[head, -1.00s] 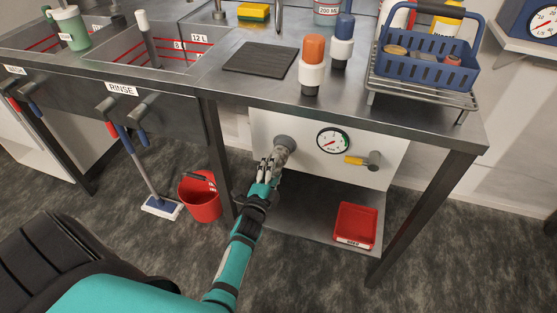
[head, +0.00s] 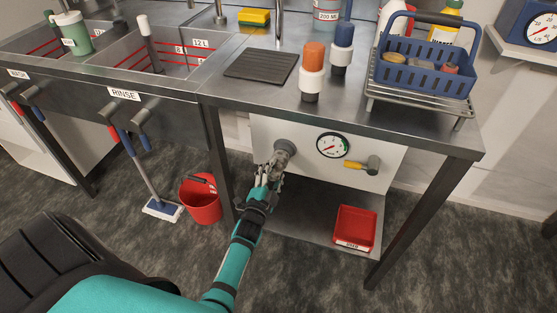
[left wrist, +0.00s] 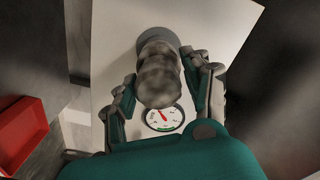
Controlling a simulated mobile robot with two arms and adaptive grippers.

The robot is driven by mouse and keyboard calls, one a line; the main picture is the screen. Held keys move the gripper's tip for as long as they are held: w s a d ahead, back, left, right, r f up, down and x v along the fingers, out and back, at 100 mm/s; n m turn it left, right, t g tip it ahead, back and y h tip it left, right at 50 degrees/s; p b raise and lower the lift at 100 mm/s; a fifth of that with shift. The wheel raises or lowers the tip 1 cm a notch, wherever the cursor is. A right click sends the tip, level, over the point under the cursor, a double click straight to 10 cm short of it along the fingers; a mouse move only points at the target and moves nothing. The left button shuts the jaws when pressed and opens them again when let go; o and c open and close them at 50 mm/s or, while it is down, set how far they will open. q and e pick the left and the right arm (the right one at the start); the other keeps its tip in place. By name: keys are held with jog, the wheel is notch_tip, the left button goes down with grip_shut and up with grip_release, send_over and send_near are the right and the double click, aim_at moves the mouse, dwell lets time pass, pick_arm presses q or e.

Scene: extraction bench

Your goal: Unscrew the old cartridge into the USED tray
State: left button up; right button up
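The old cartridge, a mottled grey cylinder (head: 278,158), sits in a round grey socket (head: 286,146) on the white panel under the bench. In the left wrist view the cartridge (left wrist: 158,75) fills the space between the fingers of my left gripper (left wrist: 160,82). The fingers lie close on both sides of it; whether they press on it is not clear. My left gripper also shows in the head view (head: 268,176), just below and in front of the socket. The red USED tray (head: 352,245) stands empty on the lower shelf to the right. My right gripper is out of view.
A pressure gauge (head: 333,145) and a yellow-handled valve (head: 362,165) are on the panel right of the socket. A bench leg (head: 418,220) stands right of the tray. A red bucket (head: 201,203) stands on the floor to the left.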

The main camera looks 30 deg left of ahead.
pick_arm(q)
jog(key=shift+o, duration=1.2)
jog(key=shift+f, duration=0.1)
